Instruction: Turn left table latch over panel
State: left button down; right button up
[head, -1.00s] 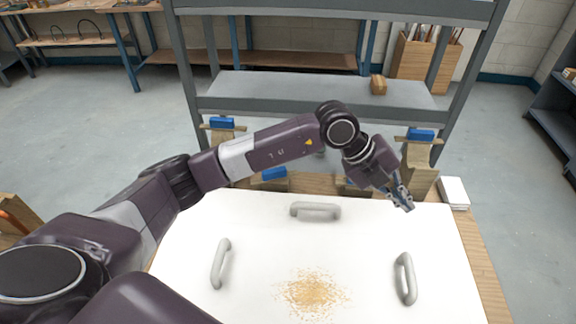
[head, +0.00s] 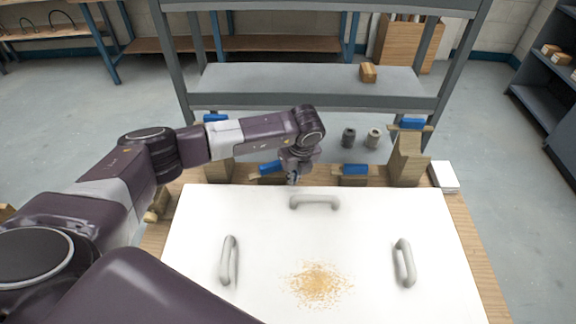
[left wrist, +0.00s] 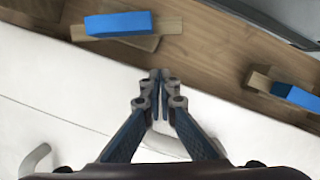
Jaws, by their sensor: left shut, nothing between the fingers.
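The left table latch (head: 266,169), a wooden bar with a blue top, sits on the wooden strip behind the white panel (head: 200,215). In the left wrist view the latch (left wrist: 118,24) lies roughly along the panel's far edge, and its bar does not visibly reach over the panel. My left gripper (head: 294,181) is at the panel's far edge, just right of this latch. Its fingertips (left wrist: 160,76) are together and empty, apart from the latch. A second blue-topped table latch (head: 353,169) is farther right; it also shows in the left wrist view (left wrist: 297,96). My right gripper is out of view.
The panel has three grey handles; the far one (head: 315,203) is close to my gripper. Sawdust (head: 320,285) lies on the panel. Upright wooden blocks with blue-topped latches, one at right (head: 406,160), flank the strip. A grey shelf (head: 310,85) stands behind.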

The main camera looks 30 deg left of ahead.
aim_at(271, 168)
pick_arm(q)
jog(key=w+a, duration=0.1)
jog(key=w+a+p, duration=0.1)
jog(key=shift+w+a+f, duration=0.2)
jog(key=shift+a, duration=0.15)
jog(key=shift+w+a, duration=0.1)
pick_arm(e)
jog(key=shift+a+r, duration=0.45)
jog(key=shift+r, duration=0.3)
pick_arm(q)
jog(key=shift+w, duration=0.1)
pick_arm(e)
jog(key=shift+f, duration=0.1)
pick_arm(q)
jog(key=shift+f, duration=0.1)
jog(key=shift+w+n, duration=0.15)
jog(key=shift+n, duration=0.15)
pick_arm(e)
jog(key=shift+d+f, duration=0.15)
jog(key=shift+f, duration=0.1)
pick_arm(q)
jog(key=shift+a+b, duration=0.1)
jog(key=shift+b, duration=0.35)
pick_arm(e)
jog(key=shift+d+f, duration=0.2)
